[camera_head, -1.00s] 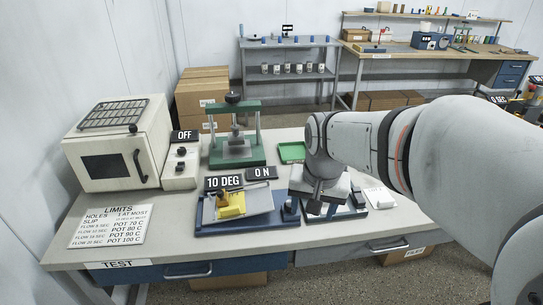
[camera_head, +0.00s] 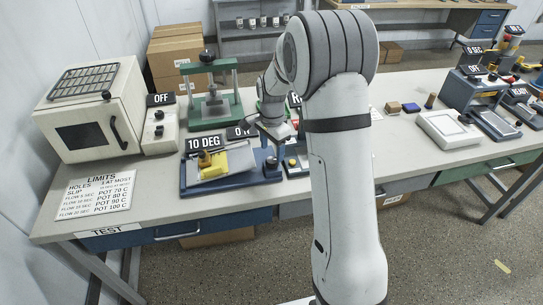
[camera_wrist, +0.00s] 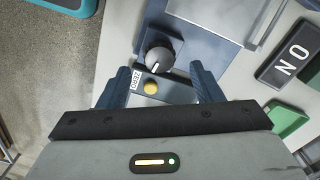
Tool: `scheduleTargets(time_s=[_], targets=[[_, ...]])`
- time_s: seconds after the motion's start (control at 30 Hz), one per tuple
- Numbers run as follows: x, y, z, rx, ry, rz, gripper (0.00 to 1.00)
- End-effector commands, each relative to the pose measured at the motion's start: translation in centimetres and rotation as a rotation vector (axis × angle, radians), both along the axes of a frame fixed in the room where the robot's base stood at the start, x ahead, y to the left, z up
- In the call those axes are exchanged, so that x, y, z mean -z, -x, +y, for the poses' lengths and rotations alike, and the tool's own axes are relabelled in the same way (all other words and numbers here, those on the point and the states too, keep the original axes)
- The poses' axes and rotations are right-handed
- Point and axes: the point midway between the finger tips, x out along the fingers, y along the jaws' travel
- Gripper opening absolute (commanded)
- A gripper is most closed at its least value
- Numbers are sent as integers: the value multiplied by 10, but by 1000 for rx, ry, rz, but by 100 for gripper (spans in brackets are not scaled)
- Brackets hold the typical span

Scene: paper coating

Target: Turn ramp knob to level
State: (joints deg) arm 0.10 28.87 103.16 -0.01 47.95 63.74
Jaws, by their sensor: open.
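The ramp (camera_head: 222,165) is a blue base with a tilted plate, carrying a yellow block (camera_head: 243,157) with a brass weight. Its display (camera_head: 206,143) reads 10 DEG. The ramp knob (camera_wrist: 158,56) is dark and round with a white pointer mark, on the blue base in the wrist view; it also shows at the ramp's right end in the head view (camera_head: 271,161). My gripper (camera_wrist: 160,74) is open, its dark blue fingers on either side just short of the knob, apart from it. A small yellow button (camera_wrist: 151,87) lies between the fingers.
A 0 N display (camera_wrist: 293,54) stands beside the ramp. Behind are a green press (camera_head: 212,107) and a white oven (camera_head: 88,115). A limits card (camera_head: 96,195) lies at the front left. A green tray (camera_wrist: 290,122) shows at the wrist view's right.

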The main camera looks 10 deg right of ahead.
Motion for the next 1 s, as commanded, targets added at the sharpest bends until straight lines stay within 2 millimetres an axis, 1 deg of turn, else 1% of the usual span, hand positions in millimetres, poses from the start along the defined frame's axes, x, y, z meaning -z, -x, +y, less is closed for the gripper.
scheduleTargets(time_s=[0.03, 0.1, 0.23, 0.4, 0.6, 0.67, 1.0], targets=[[9, 1, 0, 0, 0, 5, 59], [19, 2, 0, 0, 0, 5, 59], [34, 1, 0, 0, 0, 3, 59], [41, 1, -1, 0, 0, 1, 59], [42, 1, -1, 0, 0, 0, 59], [42, 1, -1, 0, 0, 0, 55], [42, 1, -1, 0, 0, 0, 27]])
